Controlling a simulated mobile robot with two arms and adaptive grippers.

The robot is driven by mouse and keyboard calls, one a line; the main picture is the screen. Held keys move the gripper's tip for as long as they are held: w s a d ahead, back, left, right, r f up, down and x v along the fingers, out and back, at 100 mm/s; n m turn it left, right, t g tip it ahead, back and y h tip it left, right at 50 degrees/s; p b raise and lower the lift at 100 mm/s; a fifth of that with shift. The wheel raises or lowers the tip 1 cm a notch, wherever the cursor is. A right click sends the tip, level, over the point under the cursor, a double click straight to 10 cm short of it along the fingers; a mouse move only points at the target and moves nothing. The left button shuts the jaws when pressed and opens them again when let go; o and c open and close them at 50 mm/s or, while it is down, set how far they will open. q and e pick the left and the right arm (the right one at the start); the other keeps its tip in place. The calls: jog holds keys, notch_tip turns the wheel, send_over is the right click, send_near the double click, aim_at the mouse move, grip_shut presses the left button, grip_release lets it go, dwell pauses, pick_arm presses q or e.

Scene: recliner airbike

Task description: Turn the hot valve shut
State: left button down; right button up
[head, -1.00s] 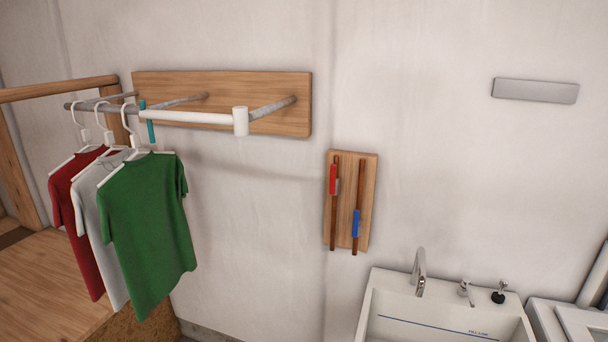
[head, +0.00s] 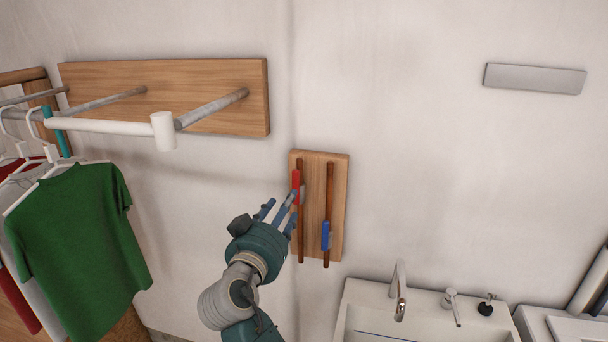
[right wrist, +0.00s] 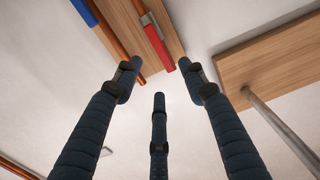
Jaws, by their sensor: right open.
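The hot valve's red handle (head: 295,181) lies along the left copper pipe (head: 301,235) on a small wooden board (head: 338,170) on the wall. The cold valve's blue handle (head: 326,236) lies along the right pipe. My right gripper (head: 279,208) is open, its fingers pointing up toward the red handle from below left. In the right wrist view, the red handle (right wrist: 155,48) has its end between and beyond the spread fingertips (right wrist: 160,80). Nothing is held; whether a fingertip touches the handle I cannot tell. My left gripper is not in view.
A clothes rail with a white sleeve (head: 120,127) juts out at upper left, with a green shirt (head: 85,240) hanging from it. A white sink (head: 375,293) with a faucet (head: 399,292) stands at lower right.

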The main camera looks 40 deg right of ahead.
aim_at(297, 181)
jog(key=w+d+r+p, duration=0.1)
jog(key=d+p, duration=0.1)
jog(key=w+d+r+p, duration=0.1)
jog(key=w+d+p, duration=0.1)
jog(key=shift+w+r, duration=0.1)
jog(key=shift+w, duration=0.1)
jog(key=x, duration=0.2)
jog(key=p+x, duration=0.1)
jog(key=shift+f, duration=0.25)
jog(key=shift+w+d+p, duration=0.2)
jog(key=shift+d+p, duration=0.1)
jog(key=shift+w+f, duration=0.1)
jog(key=shift+c, duration=1)
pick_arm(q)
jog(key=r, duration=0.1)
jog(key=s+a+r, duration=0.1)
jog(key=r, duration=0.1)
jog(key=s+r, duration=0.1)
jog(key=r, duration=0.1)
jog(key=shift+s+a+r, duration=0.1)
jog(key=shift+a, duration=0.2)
pick_arm(e)
grip_shut()
